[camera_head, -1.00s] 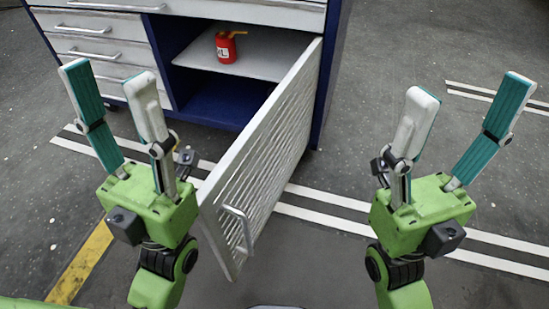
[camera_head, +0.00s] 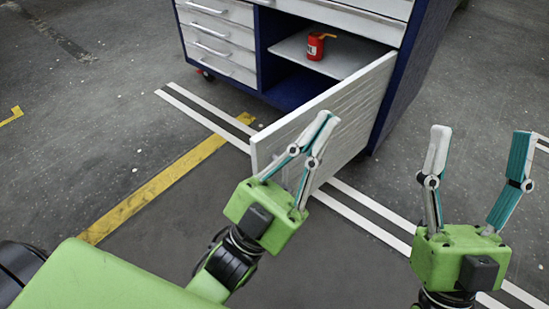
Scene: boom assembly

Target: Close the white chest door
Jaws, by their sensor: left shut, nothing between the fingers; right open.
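The white chest door (camera_head: 352,95) stands open, hinged at the right side of the blue chest (camera_head: 412,75) and swung out toward me. My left gripper (camera_head: 318,138) is shut and empty, with its fingers in front of the door's outer face near its free end. I cannot tell whether they touch it. The door's handle is mostly hidden behind this gripper. My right gripper (camera_head: 480,160) is open and empty, to the right of the door and apart from it.
A red canister (camera_head: 316,47) stands on the grey shelf (camera_head: 345,60) inside the open compartment. White drawers (camera_head: 220,38) with handles are left of the compartment. The floor (camera_head: 100,130) left of the door is clear, with yellow and white lines.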

